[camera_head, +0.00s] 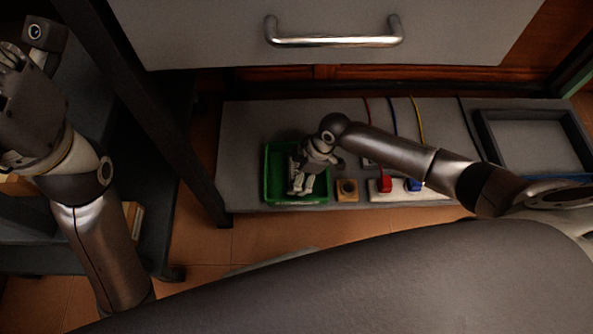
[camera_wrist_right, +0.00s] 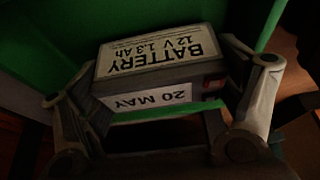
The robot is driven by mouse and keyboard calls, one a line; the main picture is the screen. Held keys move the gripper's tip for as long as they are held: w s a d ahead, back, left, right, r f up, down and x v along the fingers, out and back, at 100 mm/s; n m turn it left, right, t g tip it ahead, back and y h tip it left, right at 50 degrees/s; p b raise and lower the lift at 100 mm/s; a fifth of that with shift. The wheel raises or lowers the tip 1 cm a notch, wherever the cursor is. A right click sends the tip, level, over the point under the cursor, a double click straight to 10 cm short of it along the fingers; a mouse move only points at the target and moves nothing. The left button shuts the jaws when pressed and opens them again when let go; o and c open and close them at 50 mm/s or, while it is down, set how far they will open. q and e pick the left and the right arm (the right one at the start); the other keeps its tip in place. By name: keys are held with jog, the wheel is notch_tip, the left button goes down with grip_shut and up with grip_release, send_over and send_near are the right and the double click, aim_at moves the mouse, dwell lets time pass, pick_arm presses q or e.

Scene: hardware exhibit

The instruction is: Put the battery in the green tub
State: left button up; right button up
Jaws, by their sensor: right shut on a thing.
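The battery (camera_wrist_right: 155,65) is a dark box with pale labels reading "BATTERY 12 V 1.3 Ah" and "20 MAY". In the right wrist view it sits between the two fingers of my right gripper (camera_head: 298,182), which is shut on it. The green tub (camera_head: 269,178) stands on the low grey shelf. My right gripper points down over the tub, within its outline in the head view. Green tub surfaces (camera_wrist_right: 50,45) surround the battery in the wrist view. I cannot tell whether the battery touches the tub's floor.
A small tan block with a round dark socket (camera_head: 347,190) and a white strip with red and blue plugs (camera_head: 398,190) stand right of the tub. A dark tray (camera_head: 487,140) is at the far right. A drawer with a metal handle (camera_head: 333,41) overhangs behind.

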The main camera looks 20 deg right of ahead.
jog(key=shift+f, duration=0.45)
dwell(0.6)
jog(key=o, duration=1.3)
